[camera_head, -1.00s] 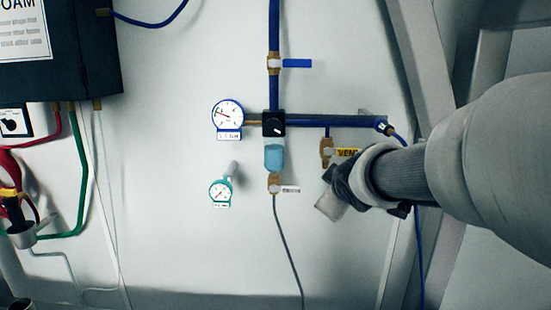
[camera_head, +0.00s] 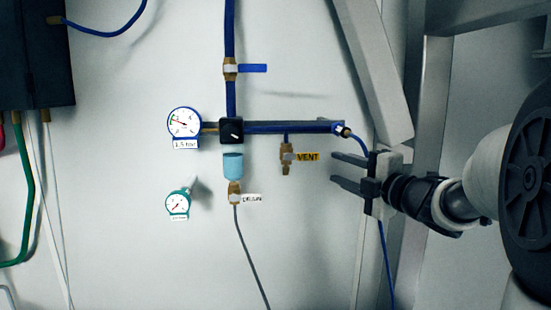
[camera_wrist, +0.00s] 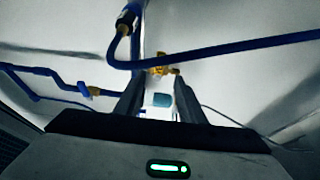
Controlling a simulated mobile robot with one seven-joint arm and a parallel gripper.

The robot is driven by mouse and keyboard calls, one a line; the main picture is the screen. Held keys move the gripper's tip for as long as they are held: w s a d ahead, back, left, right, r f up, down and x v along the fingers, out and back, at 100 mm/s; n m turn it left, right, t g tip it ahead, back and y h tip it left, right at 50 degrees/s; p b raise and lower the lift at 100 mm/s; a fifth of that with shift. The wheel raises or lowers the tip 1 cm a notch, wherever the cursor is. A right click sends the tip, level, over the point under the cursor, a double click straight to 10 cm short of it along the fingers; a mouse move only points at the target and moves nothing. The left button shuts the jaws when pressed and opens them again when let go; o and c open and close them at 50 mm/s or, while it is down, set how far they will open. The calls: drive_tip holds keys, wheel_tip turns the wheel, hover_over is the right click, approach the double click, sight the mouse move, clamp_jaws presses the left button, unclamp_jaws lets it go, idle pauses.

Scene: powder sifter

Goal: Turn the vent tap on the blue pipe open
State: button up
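The vent tap (camera_head: 286,157) is a small brass valve hanging below the horizontal blue pipe (camera_head: 290,127). Its yellow handle (camera_head: 308,157), marked VENT, points right, crosswise to the vertical valve body. My gripper (camera_head: 334,168) is open and empty, to the right of the handle, its two fingers pointing left and one above the other. A gap shows between the fingertips and the handle. In the wrist view the open fingers (camera_wrist: 159,88) frame a pale blue bowl, with a yellow and brass fitting just beyond the tips, probably the vent tap.
A blue hose (camera_head: 362,145) curves down from the pipe's right end, close to my gripper, and crosses the wrist view. Another brass tap with a blue handle (camera_head: 252,68) is above. A drain tap (camera_head: 235,195) and gauges (camera_head: 184,123) are left. A grey post (camera_head: 375,70) stands right.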

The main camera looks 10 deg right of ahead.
sight(311, 156)
drive_tip(key=x, duration=1.3)
drive_tip(key=shift+w, duration=0.3)
drive_tip(key=shift+c, duration=0.4)
clamp_jaws()
drive_tip(key=shift+a+r, duration=0.1)
